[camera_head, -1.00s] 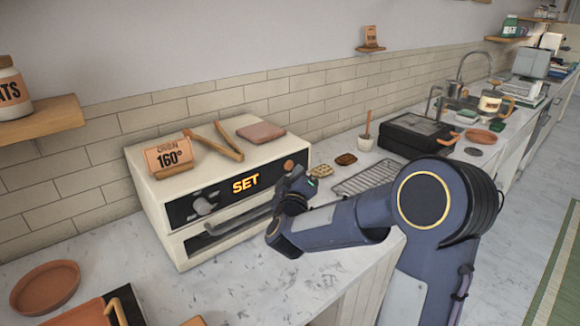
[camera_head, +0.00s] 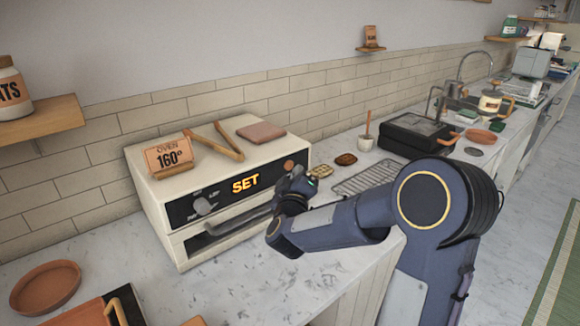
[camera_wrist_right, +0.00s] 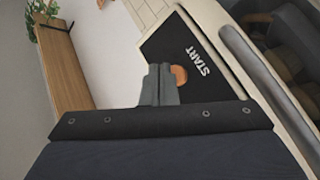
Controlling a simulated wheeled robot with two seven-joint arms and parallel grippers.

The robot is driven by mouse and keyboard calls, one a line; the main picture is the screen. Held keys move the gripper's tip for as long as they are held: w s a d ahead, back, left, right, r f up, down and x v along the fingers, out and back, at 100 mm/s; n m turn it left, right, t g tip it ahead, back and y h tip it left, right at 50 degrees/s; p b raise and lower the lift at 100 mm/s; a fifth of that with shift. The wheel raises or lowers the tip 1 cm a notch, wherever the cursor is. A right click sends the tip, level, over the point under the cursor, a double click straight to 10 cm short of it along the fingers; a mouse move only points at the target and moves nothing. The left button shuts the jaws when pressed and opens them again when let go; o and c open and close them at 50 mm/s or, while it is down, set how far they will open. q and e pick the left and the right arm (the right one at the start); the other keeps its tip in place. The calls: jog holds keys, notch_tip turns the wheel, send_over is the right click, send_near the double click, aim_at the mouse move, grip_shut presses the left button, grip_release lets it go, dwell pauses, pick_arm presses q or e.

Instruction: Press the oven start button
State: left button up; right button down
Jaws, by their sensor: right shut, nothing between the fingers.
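The oven (camera_head: 160,200) is a cream box on the counter with a black front panel that reads SET in lit orange letters. The round copper start button (camera_head: 289,165) is at the right end of the panel. In the right wrist view the button (camera_wrist_right: 180,75) sits beside the word START, partly hidden by my fingers. My right gripper (camera_head: 298,178) is shut and empty, with its fingertips right at the button. I cannot tell whether they touch it. The left gripper is not in view.
A sign reading 160° (camera_head: 170,157), wooden tongs (camera_head: 216,142) and a flat pinkish slab (camera_head: 261,132) are on the oven top. A wire rack (camera_head: 365,178) and a black case-like appliance (camera_head: 415,136) stand to the right. A terracotta dish (camera_head: 45,287) is at the lower left.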

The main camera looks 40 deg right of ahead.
jog(key=shift+w, duration=0.2)
dwell(0.5)
jog(key=shift+w, duration=0.25)
jog(key=shift+w+a, duration=0.1)
jog(key=shift+w, duration=0.25)
dwell(0.5)
dwell(0.4)
jog(key=shift+s, duration=0.75)
jog(key=shift+s, duration=0.1)
jog(key=shift+s+d, duration=0.15)
jog(key=shift+s, duration=1.05)
jog(key=shift+s+d, duration=0.15)
jog(key=shift+s, duration=1.05)
